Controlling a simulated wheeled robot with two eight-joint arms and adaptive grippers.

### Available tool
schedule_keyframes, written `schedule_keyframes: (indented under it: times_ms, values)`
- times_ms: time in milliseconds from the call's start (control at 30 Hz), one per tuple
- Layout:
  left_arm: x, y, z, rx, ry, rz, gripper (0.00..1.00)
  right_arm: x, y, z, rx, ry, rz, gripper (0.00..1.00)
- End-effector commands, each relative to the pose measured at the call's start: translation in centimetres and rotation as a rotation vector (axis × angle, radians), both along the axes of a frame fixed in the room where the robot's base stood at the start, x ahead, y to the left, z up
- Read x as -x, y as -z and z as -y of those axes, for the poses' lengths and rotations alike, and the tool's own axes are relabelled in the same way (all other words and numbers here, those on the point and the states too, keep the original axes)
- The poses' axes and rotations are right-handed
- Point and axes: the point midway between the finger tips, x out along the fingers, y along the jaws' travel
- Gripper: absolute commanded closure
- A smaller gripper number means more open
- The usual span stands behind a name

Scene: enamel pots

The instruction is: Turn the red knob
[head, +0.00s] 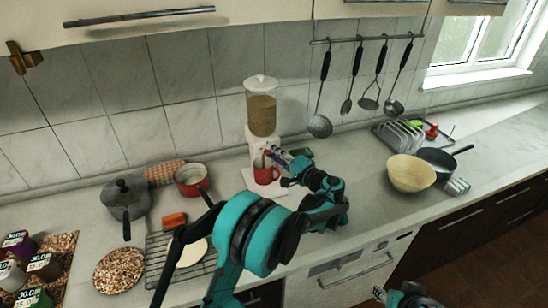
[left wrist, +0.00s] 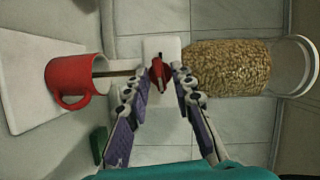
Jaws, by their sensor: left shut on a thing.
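The red knob (left wrist: 160,72) is on the front of the white cereal dispenser (head: 262,115), whose clear container (left wrist: 228,68) is full of tan grains. My left gripper (head: 272,157) reaches to the dispenser's front. In the left wrist view, the fingertips of my left gripper (left wrist: 162,72) are on both sides of the knob and shut on it. In the head view the fingers mostly hide the knob. A red mug (head: 266,175) stands below, on the dispenser's pale base (left wrist: 20,75). At the bottom edge of the head view, part of my right arm shows; its fingers are unclear.
A grey pot (head: 127,196), a red pan (head: 191,180) and a wire rack (head: 212,258) stand left of the dispenser. A cream bowl (head: 411,173) and a dark pan (head: 440,160) are at right. Utensils hang from a wall rail (head: 345,40).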

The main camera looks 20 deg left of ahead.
Motion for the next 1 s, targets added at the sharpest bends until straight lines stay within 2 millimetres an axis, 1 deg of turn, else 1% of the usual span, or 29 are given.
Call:
schedule_keyframes:
  times_ms: [100, 300, 833, 867, 1000]
  values:
    - [-0.06, 0.19, 0.01, -0.047, 0.001, -0.031, 1.00, 0.00, 0.50, 0.00, 0.000, 0.000, 0.000, 0.60]
    - [-0.07, 0.15, 0.01, -0.094, 0.002, -0.064, 1.00, 0.00, 0.80, 0.00, 0.000, 0.000, 0.000, 0.60]
    - [-0.07, 0.07, -0.01, -0.111, 0.002, -0.074, 1.00, 0.00, 0.86, 0.00, 0.000, 0.000, 0.000, 0.60]
    - [-0.07, 0.07, -0.01, -0.111, 0.002, -0.074, 0.70, 0.00, 0.86, 0.00, 0.000, 0.000, 0.000, 0.60]
    - [-0.05, 0.09, -0.01, -0.110, 0.001, -0.074, 0.70, 0.00, 0.86, 0.00, 0.000, 0.000, 0.000, 0.60]
